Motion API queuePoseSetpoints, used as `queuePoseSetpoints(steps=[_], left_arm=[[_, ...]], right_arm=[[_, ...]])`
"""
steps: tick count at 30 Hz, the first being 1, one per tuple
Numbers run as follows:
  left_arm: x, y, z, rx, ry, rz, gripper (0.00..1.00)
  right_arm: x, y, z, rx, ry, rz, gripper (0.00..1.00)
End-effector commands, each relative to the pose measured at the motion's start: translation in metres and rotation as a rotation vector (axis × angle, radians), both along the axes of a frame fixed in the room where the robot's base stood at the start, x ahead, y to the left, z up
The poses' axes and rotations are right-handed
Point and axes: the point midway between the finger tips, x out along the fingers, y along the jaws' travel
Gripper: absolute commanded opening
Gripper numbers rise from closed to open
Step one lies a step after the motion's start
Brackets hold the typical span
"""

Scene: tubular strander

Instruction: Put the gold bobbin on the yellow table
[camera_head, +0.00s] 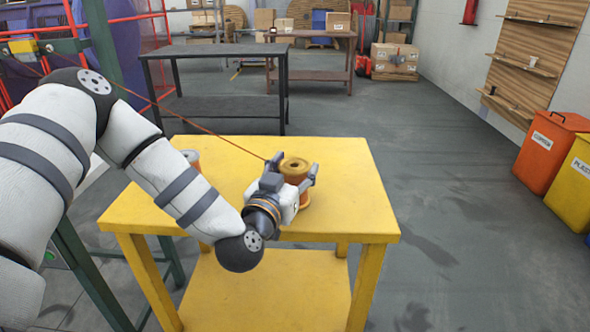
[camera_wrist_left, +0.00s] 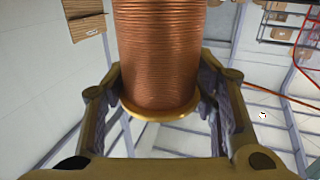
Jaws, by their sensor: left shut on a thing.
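The gold bobbin (camera_head: 295,166), wound with copper-coloured wire, is upright over the right back part of the yellow table (camera_head: 340,215). My left gripper (camera_head: 296,172) is shut on it, with one finger on either side. The left wrist view shows the copper winding (camera_wrist_left: 157,55) and gold flange (camera_wrist_left: 160,112) between the fingers. The gripper hides much of the bobbin's lower part in the head view, and I cannot tell whether its base touches the tabletop. My right gripper is not in view.
Another bobbin (camera_head: 190,158) stands on the table's left back part, partly behind my left arm. A thin reddish line (camera_head: 200,130) runs from the left toward the gripper. A dark table (camera_head: 215,50) is behind; orange (camera_head: 550,150) and yellow (camera_head: 575,185) bins stand right. The table's right front is clear.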

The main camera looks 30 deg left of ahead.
Motion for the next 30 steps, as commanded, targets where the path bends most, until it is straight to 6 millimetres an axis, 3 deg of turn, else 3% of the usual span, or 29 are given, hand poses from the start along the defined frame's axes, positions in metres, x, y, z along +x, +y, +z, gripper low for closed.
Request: queuePoseSetpoints(steps=[2,3,5,17,30], left_arm=[[0.001,0.0,-0.001,0.001,-0.005,-0.001,0.0],[0.0,0.0,-0.002,0.0,0.0,0.0,0.59],[0.0,0.0,-0.002,0.0,0.0,0.0,0.73],[-0.004,-0.001,0.002,0.001,0.0,-0.001,0.73],[-0.102,-0.026,0.002,0.002,0.0,-0.003,0.73]], right_arm=[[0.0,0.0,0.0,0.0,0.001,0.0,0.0],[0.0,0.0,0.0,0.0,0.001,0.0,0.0],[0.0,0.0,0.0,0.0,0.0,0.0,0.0],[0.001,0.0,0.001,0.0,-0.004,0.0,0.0],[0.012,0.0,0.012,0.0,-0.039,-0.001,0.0]])
